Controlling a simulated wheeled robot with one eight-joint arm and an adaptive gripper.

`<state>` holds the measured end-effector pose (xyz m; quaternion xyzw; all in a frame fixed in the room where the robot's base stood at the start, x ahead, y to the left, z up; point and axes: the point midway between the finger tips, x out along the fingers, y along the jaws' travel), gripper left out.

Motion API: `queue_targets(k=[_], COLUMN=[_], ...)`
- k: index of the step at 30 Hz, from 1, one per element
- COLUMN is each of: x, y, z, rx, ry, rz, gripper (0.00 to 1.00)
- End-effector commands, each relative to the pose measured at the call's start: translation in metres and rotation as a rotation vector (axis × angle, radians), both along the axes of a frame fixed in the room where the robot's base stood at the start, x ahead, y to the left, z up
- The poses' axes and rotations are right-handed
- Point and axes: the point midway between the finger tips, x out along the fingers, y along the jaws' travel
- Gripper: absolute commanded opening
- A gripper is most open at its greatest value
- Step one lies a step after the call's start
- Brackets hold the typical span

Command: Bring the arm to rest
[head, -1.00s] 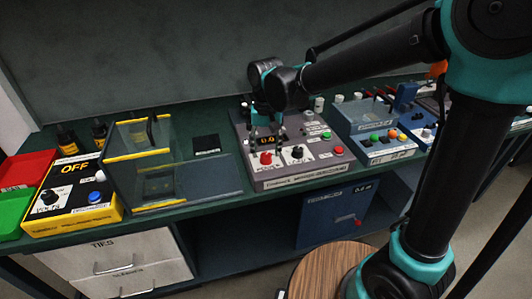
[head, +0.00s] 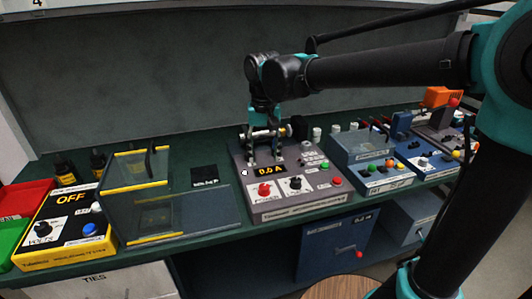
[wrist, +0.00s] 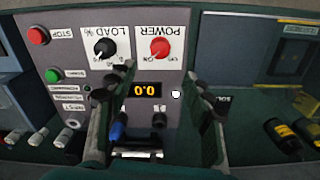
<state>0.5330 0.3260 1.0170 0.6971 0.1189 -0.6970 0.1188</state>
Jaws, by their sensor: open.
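My gripper (head: 265,162) hangs pointing down over the back of the grey test panel (head: 307,198), its fingers apart with nothing between them. In the wrist view the two dark fingers of my gripper (wrist: 163,85) stand on either side of the panel's display (wrist: 147,90). I cannot tell how high the fingertips are above the panel. My upper arm runs across the head view to the right.
The red knob (head: 265,191) and the black load knob (head: 295,184) sit at the panel's front. A clear box (head: 140,195) and the yellow OFF unit (head: 68,228) stand left; blue units (head: 370,175) stand right. A grey wall closes the back.

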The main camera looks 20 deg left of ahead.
Motion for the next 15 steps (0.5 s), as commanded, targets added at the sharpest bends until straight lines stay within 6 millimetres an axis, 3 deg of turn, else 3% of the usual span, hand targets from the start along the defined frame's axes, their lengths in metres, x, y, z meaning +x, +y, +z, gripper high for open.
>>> queue_targets(k=[5, 10, 15], x=[0.012, 0.033, 0.037], y=[-0.027, -0.101, -0.185], z=[-0.012, -0.046, -0.084], rx=[0.016, 0.055, 0.085], ry=[-0.015, -0.066, -0.137], rz=[-0.026, -0.091, -0.161], gripper=[0.51, 0.51, 0.51])
